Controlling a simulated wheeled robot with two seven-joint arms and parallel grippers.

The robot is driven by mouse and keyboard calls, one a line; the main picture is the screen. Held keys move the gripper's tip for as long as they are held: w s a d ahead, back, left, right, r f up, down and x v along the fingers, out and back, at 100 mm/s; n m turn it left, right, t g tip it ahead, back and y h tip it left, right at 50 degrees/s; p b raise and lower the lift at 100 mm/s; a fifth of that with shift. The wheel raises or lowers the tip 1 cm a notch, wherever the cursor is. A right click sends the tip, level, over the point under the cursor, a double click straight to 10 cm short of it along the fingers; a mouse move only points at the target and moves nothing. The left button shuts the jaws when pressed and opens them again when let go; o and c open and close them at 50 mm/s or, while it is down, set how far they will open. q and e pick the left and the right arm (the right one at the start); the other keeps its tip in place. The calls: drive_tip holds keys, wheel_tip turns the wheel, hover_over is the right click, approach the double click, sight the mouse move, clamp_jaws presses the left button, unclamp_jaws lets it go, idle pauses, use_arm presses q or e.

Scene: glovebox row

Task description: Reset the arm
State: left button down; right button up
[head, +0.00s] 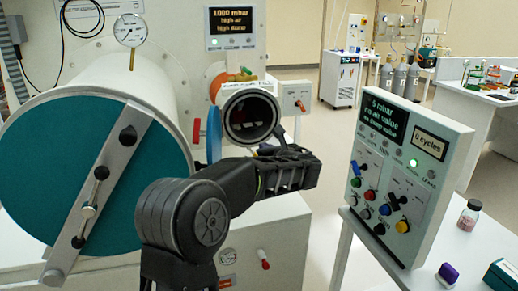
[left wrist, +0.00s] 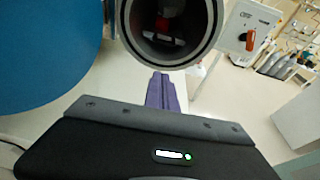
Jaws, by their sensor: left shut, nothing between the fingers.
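My left arm rises from the bottom of the head view, and its black gripper (head: 288,168) is in front of and just below the small round port (head: 250,115). In the left wrist view the purple fingers (left wrist: 164,88) are together and empty, pointing toward the lower rim of the port (left wrist: 170,62). They look apart from it, though the exact gap is hard to judge. The port is open, with a small red and white thing inside its dark bore. My right gripper is not in view.
A large cylinder with a teal door (head: 60,160) and diagonal bar stands left. A blue disc (head: 214,134) is beside the port. A tilted control panel (head: 408,180) stands right, on a white table with a small jar (head: 469,215) and purple-topped block (head: 447,275). Floor between is clear.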

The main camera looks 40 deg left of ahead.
use_arm(q)
drive_tip(key=shift+v, duration=1.3)
